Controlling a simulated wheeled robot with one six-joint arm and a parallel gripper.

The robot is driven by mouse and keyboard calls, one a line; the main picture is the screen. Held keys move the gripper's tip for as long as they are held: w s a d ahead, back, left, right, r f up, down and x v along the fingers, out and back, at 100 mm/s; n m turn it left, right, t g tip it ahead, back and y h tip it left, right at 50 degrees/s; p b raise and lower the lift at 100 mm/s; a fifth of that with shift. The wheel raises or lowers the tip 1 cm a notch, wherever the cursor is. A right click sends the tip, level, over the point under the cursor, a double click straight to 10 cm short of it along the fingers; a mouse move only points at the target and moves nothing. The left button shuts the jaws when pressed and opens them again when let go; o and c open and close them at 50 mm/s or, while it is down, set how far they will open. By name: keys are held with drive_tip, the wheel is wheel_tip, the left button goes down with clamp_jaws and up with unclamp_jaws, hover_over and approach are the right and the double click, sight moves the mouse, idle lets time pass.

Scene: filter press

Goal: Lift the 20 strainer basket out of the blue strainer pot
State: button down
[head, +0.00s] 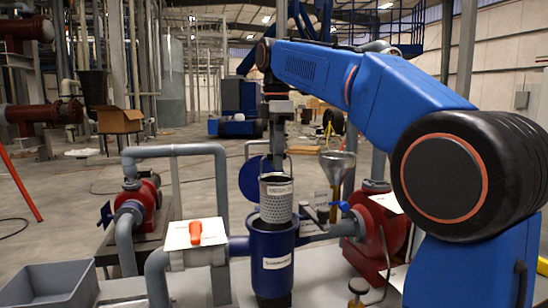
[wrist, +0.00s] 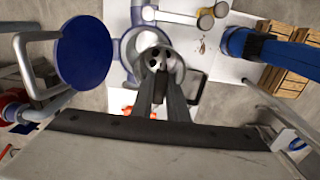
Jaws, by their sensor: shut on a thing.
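The strainer basket (head: 276,208) is a grey perforated cylinder with a pale label near its top, too small to read. It stands upright, mostly above the blue strainer pot (head: 272,262); I cannot tell whether its lower end is still inside the mouth. My gripper (head: 277,150) is directly above the basket and shut on its wire handle. In the wrist view, the fingers (wrist: 158,78) reach down to the basket (wrist: 152,46), hiding part of it. The pot's round blue lid (head: 250,178) is swung open beside it; it also shows in the wrist view (wrist: 84,53).
Left of the pot, an orange-red handle (head: 195,232) lies on a white plate. A grey bin (head: 48,288) stands at the lower left. Red pumps (head: 375,235) and grey pipes crowd both sides. A funnel (head: 336,165) stands close at the right.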

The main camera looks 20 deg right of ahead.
drive_tip(key=shift+s+r, duration=0.15)
drive_tip(key=shift+s, duration=1.05)
drive_tip(key=shift+s+r, duration=0.1)
drive_tip(key=shift+s, duration=1.1)
